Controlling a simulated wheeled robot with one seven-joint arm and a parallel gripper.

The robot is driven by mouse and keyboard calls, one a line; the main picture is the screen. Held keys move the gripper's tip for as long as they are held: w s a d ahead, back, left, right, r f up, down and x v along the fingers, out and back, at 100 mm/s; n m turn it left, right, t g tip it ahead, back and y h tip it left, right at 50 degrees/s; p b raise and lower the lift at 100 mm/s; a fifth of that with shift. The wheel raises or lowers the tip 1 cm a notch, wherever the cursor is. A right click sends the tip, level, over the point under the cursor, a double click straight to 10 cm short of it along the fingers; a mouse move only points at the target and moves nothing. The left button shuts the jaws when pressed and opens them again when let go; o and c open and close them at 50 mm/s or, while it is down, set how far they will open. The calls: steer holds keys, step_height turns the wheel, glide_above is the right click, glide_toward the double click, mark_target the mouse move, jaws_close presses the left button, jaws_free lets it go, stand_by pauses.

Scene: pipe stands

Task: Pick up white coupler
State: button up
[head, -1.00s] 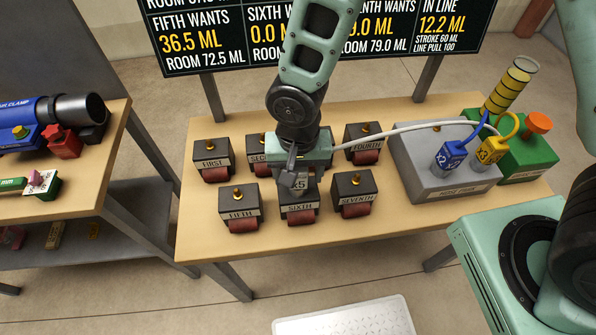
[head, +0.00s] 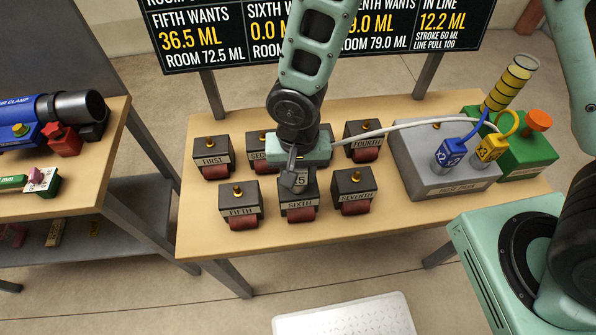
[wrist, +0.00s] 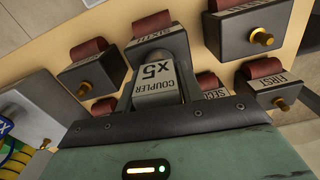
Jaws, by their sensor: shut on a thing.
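The white coupler (wrist: 157,84), marked COUPLER x5, sits between the two fingers of my gripper (wrist: 156,62) in the wrist view. My gripper is shut on it. In the head view my gripper (head: 297,178) is over the block marked SIXTH (head: 300,204), and only a small part of the coupler's label shows beside a finger. A white hose (head: 385,128) runs from the gripper area to the grey hose box (head: 420,165). I cannot tell whether the coupler still touches the SIXTH block, as its top fitting is hidden.
The FIFTH block (head: 240,205) and SEVENTH block (head: 354,190) stand close on either side, with FIRST (head: 213,158) and FOURTH (head: 364,141) behind. A blue x2 coupler (head: 451,153) and a yellow x3 coupler (head: 490,148) stand on the hose box. The table's front edge is clear.

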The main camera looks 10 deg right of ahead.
step_height(320, 180, up, 10)
steer(key=shift+f+b, duration=0.2)
steer(key=shift+b, duration=0.35)
stand_by(0.6)
steer(key=shift+r, duration=0.35)
steer(key=shift+f, duration=0.1)
